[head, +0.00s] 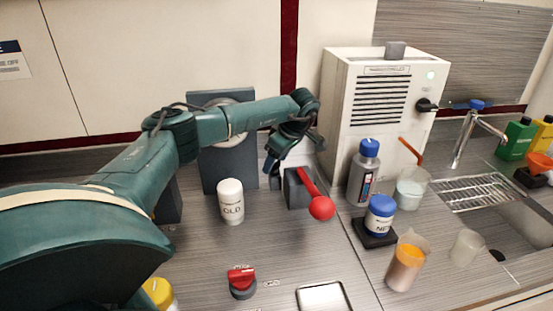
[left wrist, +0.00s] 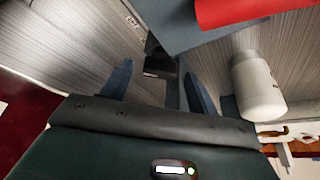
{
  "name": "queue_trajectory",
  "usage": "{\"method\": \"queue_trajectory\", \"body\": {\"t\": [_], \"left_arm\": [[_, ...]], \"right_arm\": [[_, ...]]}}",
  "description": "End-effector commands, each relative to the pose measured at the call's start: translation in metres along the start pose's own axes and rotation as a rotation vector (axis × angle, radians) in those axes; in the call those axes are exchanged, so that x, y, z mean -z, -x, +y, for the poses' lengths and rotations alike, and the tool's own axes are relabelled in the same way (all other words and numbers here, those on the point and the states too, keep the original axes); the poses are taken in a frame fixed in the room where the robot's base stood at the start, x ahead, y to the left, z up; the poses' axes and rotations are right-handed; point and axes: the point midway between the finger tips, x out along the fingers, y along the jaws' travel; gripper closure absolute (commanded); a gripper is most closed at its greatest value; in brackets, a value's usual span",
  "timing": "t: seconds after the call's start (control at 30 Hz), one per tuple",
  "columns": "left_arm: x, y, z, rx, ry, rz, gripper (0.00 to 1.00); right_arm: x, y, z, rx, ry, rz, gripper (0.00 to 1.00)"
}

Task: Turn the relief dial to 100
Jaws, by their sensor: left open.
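A grey upright panel (head: 225,172) with a round pale face stands at the back, and my left arm hides much of that face. A red knob (head: 241,277) on a dark round base sits at the front of the counter, with small labels I cannot read. I cannot tell which of these is the relief dial. My left gripper (head: 274,178) is open, pointing down beside a grey block (head: 297,190) with a red ball-ended lever (head: 321,207). My right gripper is not in view.
A white "OLD" jar (head: 231,203) stands left of the lever and also shows in the left wrist view (left wrist: 257,76). A white vented machine (head: 383,120), a blue-capped bottle (head: 364,176), a blue-lidded jar (head: 380,216) and beakers crowd the right. A metal tray (head: 323,297) lies in front.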

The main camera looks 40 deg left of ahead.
Motion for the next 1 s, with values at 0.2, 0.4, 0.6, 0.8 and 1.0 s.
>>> {"method": "queue_trajectory", "body": {"t": [0.2, 0.4, 0.6, 0.8, 1.0], "left_arm": [[-0.0002, -0.0043, 0.0003, -0.002, 0.000, 0.000, 0.40], [-0.0002, -0.0041, 0.0002, -0.001, 0.000, 0.000, 0.46], [-0.0002, -0.0039, 0.0002, -0.001, 0.000, 0.000, 0.62], [-0.0002, -0.0039, 0.0002, -0.001, 0.000, 0.000, 0.78], [-0.0002, -0.0037, 0.0001, 0.001, 0.003, 0.000, 0.85]], "right_arm": [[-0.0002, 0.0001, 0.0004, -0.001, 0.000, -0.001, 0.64], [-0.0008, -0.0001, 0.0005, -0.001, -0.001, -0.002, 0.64], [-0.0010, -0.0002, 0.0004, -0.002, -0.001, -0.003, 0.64], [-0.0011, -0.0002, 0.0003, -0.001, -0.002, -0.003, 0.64], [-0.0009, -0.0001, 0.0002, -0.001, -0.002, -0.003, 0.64]]}}
